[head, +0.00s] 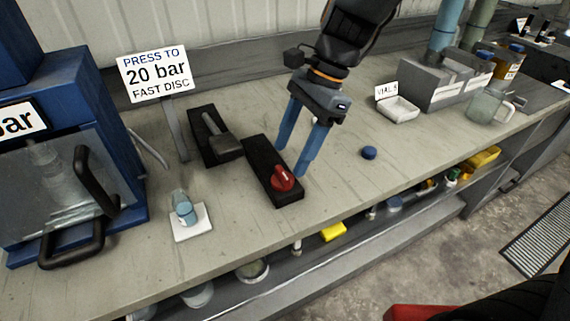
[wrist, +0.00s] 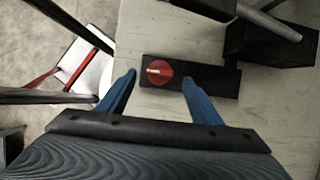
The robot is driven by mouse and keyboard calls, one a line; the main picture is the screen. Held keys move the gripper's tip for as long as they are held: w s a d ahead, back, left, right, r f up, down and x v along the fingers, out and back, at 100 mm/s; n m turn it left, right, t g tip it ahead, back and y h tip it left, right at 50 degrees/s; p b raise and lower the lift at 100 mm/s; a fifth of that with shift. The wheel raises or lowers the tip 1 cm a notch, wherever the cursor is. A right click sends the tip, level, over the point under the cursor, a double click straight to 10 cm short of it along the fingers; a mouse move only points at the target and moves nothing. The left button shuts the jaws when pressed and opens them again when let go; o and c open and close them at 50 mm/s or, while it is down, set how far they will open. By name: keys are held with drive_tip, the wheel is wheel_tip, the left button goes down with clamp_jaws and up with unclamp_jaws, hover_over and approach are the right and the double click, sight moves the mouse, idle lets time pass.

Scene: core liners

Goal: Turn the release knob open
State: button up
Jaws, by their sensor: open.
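The red release knob (head: 283,178) sits on the near end of a black block (head: 262,163) on the bench. In the wrist view the knob (wrist: 159,72) shows a pale mark on its left side, and the block (wrist: 215,82) runs to the right from it. My gripper (head: 292,160) is open, with its two blue fingers pointing down beside the block and knob. In the wrist view my gripper (wrist: 160,80) has a finger on either side of the knob, with gaps between. Nothing is held. I cannot tell the exact height of the fingertips over the knob.
A second black block with a grey lever (head: 215,135) stands left of the knob block. A small vial (head: 184,208) stands on a white pad farther left, near the blue press (head: 60,160). A blue cap (head: 369,153) and a vials tray (head: 398,109) lie to the right.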

sight(283, 172)
drive_tip(key=shift+x, duration=2.25)
drive_tip(key=c, duration=1.1)
